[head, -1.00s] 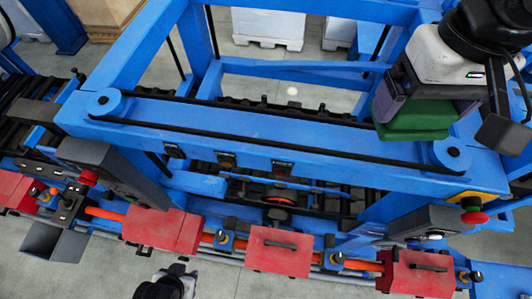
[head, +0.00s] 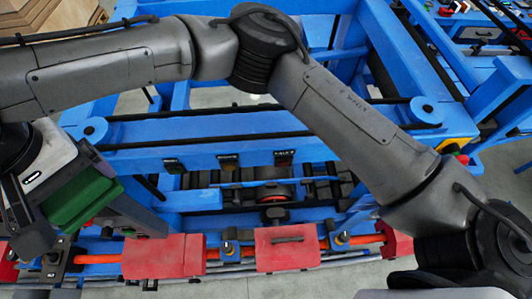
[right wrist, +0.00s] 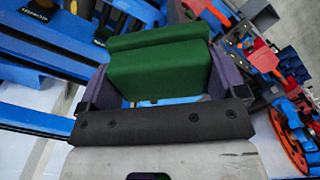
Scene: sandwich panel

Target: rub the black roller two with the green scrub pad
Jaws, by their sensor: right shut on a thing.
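The green scrub pad (head: 82,202) is at the left of the head view, held above the blue machine's front left part. My right gripper (head: 72,192) is shut on it; my right arm reaches across the picture from the lower right. In the right wrist view the pad (right wrist: 160,72) fills the space between the two purple fingers (right wrist: 162,82). Dark rollers (head: 272,192) show inside the blue frame, behind the red boxes; I cannot tell which is black roller two. The pad is apart from these rollers. My left gripper is out of view.
The blue frame's front beam (head: 215,160) carries several small black label plates. Red boxes (head: 287,248) line the orange rail along the front. My arm hides much of the frame's top.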

